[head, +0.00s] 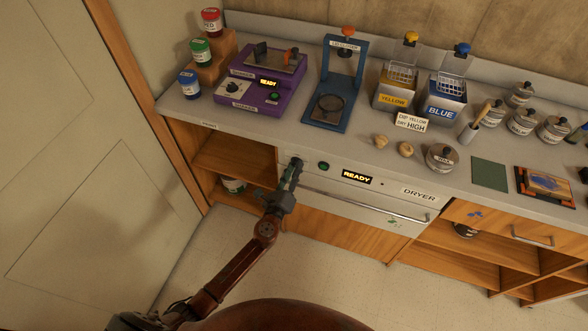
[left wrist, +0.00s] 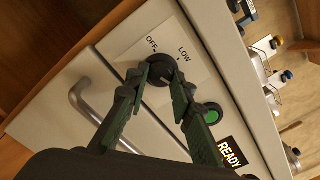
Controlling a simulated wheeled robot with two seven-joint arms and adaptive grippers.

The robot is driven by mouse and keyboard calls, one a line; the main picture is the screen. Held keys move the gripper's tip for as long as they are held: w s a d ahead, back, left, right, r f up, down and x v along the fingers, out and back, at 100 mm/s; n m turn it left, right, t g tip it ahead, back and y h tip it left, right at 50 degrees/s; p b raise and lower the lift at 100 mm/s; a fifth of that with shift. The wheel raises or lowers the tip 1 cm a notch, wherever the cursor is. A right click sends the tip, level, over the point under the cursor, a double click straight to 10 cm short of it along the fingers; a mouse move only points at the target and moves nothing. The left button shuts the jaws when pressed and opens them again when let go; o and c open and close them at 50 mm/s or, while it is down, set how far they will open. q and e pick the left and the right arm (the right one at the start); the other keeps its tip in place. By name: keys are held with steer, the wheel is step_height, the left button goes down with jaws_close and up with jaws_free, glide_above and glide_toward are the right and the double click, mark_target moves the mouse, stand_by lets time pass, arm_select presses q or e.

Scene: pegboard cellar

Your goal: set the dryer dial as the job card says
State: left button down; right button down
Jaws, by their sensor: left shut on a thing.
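The dryer (head: 330,190) is a white front under the counter, with a lit READY display (head: 356,177), a green button (head: 323,166) and a long handle. My left gripper (head: 294,170) is at the left end of its panel. In the left wrist view, the left gripper (left wrist: 160,75) is shut on the dark round dial (left wrist: 157,92). The labels OFF and LOW show beside the dial; other marks and the dial's pointer are hidden or too dark to read. The job card (head: 411,122) on the counter reads DIP YELLOW, DRY HIGH. My right gripper is out of view.
A purple shaker (head: 245,100), a blue stand (head: 330,110), yellow (head: 397,92) and blue (head: 444,104) dip tanks and several jars stand on the counter. The dryer's bar handle (left wrist: 85,100) sticks out near the gripper. Open shelves flank the dryer.

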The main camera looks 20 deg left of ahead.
arm_select(q)
steer(key=c, duration=1.9)
jaws_free()
steer(key=shift+f, duration=0.1)
steer(key=shift+c, duration=0.2)
steer(key=shift+o, duration=1.3)
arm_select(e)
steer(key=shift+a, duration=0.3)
arm_select(q)
steer(key=shift+s, duration=0.1)
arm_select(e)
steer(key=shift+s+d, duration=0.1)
arm_select(q)
steer(key=shift+s, duration=0.25)
steer(key=s, duration=1.1)
steer(key=shift+s+a, duration=0.15)
steer(key=shift+a, duration=0.05)
